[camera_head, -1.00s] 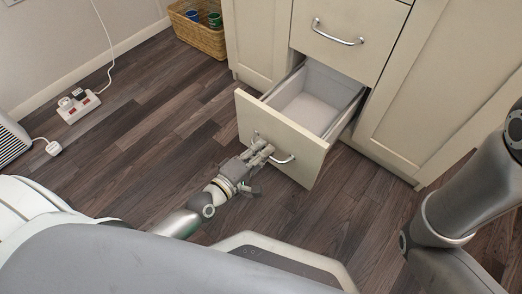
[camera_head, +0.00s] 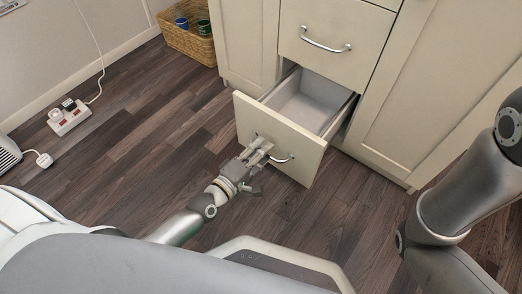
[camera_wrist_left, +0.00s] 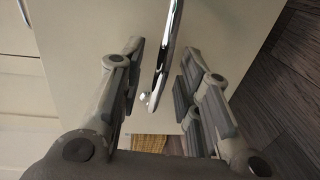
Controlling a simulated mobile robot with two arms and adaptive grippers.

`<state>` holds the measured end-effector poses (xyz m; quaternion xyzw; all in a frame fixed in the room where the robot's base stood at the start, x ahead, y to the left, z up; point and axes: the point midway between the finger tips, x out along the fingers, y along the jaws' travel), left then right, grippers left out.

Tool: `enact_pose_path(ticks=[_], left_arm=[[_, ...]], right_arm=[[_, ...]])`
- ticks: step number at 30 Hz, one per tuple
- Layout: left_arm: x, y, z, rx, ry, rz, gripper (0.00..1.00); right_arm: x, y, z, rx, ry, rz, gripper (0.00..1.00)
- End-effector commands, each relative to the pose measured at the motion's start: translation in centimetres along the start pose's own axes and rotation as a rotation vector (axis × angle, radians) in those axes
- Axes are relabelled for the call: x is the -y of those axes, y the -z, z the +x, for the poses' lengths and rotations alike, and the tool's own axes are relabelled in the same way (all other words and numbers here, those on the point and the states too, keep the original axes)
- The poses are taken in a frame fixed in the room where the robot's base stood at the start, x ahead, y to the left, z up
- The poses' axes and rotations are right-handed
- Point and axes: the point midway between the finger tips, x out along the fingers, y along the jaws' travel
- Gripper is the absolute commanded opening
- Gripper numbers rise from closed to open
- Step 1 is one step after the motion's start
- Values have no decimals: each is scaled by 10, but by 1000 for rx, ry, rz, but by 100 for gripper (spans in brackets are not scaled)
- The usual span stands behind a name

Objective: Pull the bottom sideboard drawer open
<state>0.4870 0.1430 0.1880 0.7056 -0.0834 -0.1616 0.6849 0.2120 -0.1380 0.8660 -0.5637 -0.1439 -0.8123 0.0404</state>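The bottom drawer (camera_head: 306,110) of the cream sideboard stands partly out, and its empty pale inside shows. Its front panel (camera_head: 245,112) has a curved chrome handle (camera_head: 284,159), partly hidden by my left gripper (camera_head: 258,150). In the left wrist view the handle (camera_wrist_left: 168,55) passes between the two spread fingers of this gripper (camera_wrist_left: 165,85), with visible gaps on both sides. The gripper is open around the handle and does not visibly clamp it. My right arm shows at the right edge, but its gripper is out of view.
A closed drawer with its own handle (camera_head: 326,45) is above. Cupboard doors stand on both sides. A wicker basket (camera_head: 190,42) with cups stands at the back left. A white power strip (camera_head: 70,117) with a cable lies on the wooden floor. My base is close in front of the drawer.

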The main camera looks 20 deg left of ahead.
Motion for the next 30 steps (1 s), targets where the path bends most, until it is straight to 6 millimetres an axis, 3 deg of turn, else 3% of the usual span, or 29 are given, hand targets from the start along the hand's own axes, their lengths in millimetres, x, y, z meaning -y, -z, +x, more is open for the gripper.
enact_pose_path(ticks=[5, 18, 24, 30], left_arm=[[2, 0, -21, 1, 5, 1, 31], [2, 0, -104, 1, 4, 2, 31], [1, 0, -118, 1, 2, 1, 31], [0, 0, -119, 0, 1, 0, 31]], right_arm=[[0, 0, 0, 0, 1, 0, 40], [0, 0, 0, 0, 3, -1, 40], [0, 0, 0, 0, 3, -1, 40], [0, 0, 0, -1, 3, -1, 40]])
